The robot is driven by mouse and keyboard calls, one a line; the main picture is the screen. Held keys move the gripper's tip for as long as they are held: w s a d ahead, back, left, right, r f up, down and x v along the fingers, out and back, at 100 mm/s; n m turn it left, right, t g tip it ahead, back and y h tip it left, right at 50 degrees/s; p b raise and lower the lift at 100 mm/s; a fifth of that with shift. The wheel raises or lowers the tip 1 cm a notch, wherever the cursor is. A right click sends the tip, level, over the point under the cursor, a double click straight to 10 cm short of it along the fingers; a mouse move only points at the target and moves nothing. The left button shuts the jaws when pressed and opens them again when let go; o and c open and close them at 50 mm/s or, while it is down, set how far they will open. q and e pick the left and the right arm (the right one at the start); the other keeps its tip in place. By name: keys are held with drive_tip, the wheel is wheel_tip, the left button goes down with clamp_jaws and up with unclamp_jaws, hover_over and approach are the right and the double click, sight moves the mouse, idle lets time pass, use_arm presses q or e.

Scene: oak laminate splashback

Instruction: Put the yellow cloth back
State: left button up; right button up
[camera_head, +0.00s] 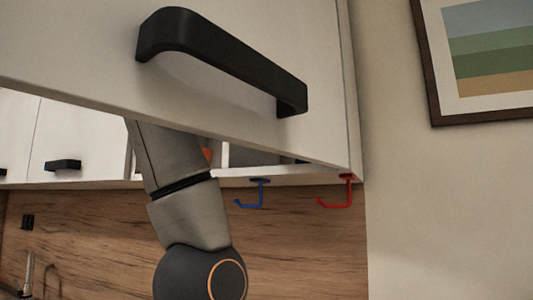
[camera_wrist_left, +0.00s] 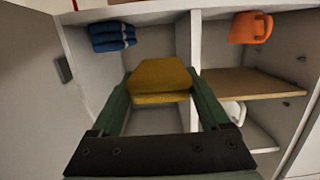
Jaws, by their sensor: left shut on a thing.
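The yellow cloth (camera_wrist_left: 158,75) is folded and held between the green fingers of my left gripper (camera_wrist_left: 160,84), which is shut on it. In the left wrist view it is inside an open wall cupboard, in front of the left compartment. Whether the cloth touches the cupboard floor or back is unclear. A folded blue cloth (camera_wrist_left: 112,36) lies at the upper left of that compartment. In the head view my left arm goes up behind the raised cupboard door (camera_head: 225,75), which hides the gripper and cloth. My right gripper is not in view.
An upright divider (camera_wrist_left: 188,45) separates the compartments. An orange mug (camera_wrist_left: 251,27) is on the right, above a wooden shelf (camera_wrist_left: 250,83), with a white item (camera_wrist_left: 236,111) below. Blue (camera_head: 255,193) and red hooks (camera_head: 341,192) hang under the cupboard. The door has a black handle (camera_head: 220,55).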

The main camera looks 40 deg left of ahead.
use_arm(q)
drive_tip(key=r+p+x, duration=0.1)
drive_tip(key=p+x, duration=0.1)
drive_tip(key=x, duration=0.2)
drive_tip(key=p+x, duration=0.2)
drive_tip(key=x, duration=0.3)
drive_tip(key=r+p+x, duration=0.1)
drive_tip(key=x, duration=0.4)
drive_tip(key=shift+w+r+p, duration=0.3)
drive_tip(key=shift+w+p, duration=0.1)
drive_tip(key=shift+w+a+f, duration=0.2)
drive_tip(key=shift+w+a, duration=0.05)
drive_tip(key=shift+w, duration=0.4)
wheel_tip(320, 180, down, 2)
drive_tip(key=shift+s+f, duration=0.15)
drive_tip(key=shift+f, duration=0.05)
wheel_tip(320, 180, down, 4)
drive_tip(key=shift+f, duration=0.1)
drive_tip(key=shift+w+f, duration=0.2)
drive_tip(key=shift+s, duration=0.1)
drive_tip(key=o, duration=1.2)
drive_tip(key=shift+f, duration=0.1)
